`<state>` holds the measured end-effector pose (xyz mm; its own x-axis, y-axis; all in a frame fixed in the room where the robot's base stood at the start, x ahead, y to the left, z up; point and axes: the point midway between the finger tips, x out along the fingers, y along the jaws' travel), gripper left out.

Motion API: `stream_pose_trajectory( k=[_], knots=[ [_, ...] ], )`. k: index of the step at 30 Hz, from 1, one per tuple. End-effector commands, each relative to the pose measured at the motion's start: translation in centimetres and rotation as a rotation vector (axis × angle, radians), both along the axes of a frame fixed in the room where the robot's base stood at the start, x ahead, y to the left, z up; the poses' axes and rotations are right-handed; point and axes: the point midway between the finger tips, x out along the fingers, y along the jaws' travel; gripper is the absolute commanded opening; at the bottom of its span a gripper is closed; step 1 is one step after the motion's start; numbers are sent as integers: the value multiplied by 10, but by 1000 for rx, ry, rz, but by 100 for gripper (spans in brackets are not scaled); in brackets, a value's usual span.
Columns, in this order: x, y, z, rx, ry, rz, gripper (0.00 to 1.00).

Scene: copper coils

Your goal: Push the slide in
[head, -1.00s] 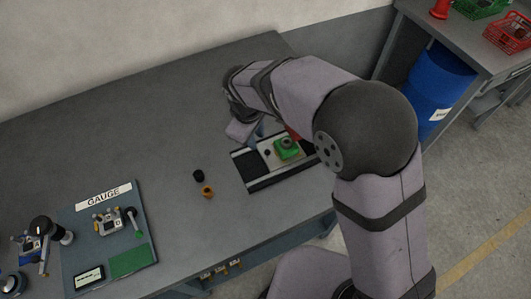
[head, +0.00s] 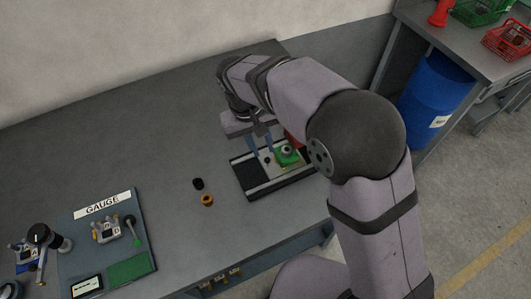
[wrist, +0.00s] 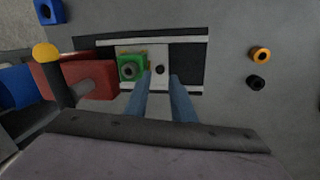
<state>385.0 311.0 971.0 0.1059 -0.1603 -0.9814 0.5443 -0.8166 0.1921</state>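The slide (wrist: 160,50) is a pale plate with a small dark knob (wrist: 159,69), lying across a dark bed (head: 243,175) with light rails. A green block (head: 287,155) with a grey round part sits at one end of the slide, beside a red block (wrist: 88,72) in the wrist view. My gripper (wrist: 160,77) points down over the bed. Its two blue fingers are apart with nothing between them. The knob shows just beyond the gap between the fingertips; I cannot tell whether they touch the slide.
An orange ring (head: 207,200) and a black ring (head: 198,184) lie left of the bed. A gauge board (head: 132,268) with small devices is at the lower left. In the wrist view, a yellow-topped post (wrist: 46,53) stands near the red block. The table's back left is clear.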

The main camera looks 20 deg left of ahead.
Motion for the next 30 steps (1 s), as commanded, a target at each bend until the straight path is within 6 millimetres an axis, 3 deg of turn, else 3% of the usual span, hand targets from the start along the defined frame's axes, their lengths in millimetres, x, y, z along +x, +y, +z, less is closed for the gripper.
stream_pose_trajectory(
  k=[12, 23, 27, 30],
  knots=[
    [5, -8, -45, -1, 1, 1, 23],
    [6, -9, -51, 0, -1, 1, 23],
    [6, -8, -51, 0, -1, 1, 0],
    [6, -8, -51, 0, -1, 1, 0]
  ],
)
